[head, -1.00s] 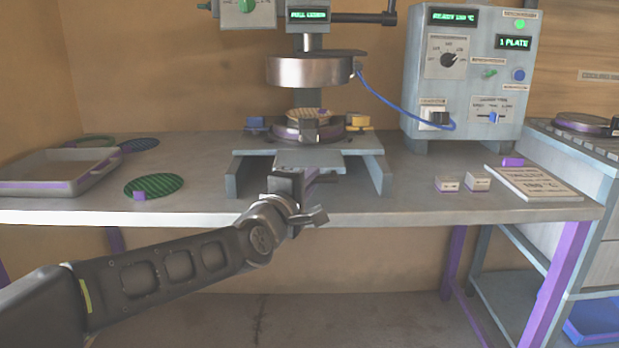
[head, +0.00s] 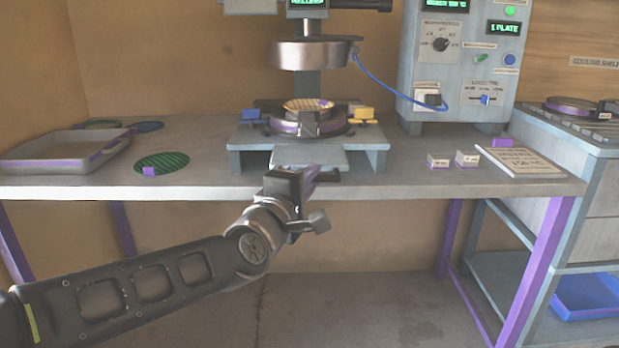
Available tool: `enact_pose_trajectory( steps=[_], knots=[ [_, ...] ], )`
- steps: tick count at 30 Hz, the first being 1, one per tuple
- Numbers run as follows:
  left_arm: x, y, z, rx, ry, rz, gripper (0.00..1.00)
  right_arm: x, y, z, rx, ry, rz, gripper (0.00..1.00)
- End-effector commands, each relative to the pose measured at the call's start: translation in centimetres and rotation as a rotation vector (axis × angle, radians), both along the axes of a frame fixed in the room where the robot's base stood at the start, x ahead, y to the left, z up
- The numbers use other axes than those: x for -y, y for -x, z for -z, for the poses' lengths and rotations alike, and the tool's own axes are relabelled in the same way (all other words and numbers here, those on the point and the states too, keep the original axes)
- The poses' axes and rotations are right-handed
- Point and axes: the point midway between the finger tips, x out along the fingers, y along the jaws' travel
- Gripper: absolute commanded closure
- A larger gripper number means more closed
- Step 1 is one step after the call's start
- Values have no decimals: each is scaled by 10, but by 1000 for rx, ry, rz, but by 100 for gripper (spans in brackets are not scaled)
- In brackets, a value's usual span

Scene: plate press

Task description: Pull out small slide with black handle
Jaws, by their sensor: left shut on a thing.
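The press stands at the middle of the table, with a round steel upper plate (head: 310,54) above an open gap. Below it, a round lower plate (head: 284,126) carries a yellowish patterned disc (head: 300,105). The small light-grey slide (head: 308,157) sticks out from the front of the press base toward me. My left gripper (head: 300,181) is in front of the slide at the table's front edge, shut on the black handle (head: 327,176). The gripper and wrist hide most of the handle. My right gripper is out of view.
A grey tray (head: 50,163) and a green mesh disc (head: 162,162) lie on the left. Two small white blocks (head: 438,161) and a sign (head: 524,160) lie on the right. A control box (head: 459,75) with a blue cable stands behind. The table front (head: 440,191) is clear.

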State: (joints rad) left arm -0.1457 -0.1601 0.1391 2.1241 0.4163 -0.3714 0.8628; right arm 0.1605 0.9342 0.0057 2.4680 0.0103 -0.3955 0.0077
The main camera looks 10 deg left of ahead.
Motion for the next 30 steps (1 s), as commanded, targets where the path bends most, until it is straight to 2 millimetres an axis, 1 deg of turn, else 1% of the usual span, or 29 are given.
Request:
enact_pose_trajectory(
  steps=[1,6,9,16,19,23,30],
  knots=[
    [0,0,1,-2,0,-1,88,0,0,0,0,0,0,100],
    [0,0,1,-2,0,0,74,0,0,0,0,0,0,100],
    [0,0,1,-1,0,0,67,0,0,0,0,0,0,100],
    [0,0,0,0,0,0,67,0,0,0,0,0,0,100],
    [-1,4,-1,1,0,-1,67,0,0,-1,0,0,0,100],
    [-3,18,-2,2,0,-1,67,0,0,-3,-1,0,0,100],
    [-8,57,-2,2,0,0,67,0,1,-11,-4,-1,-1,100]
  ],
)
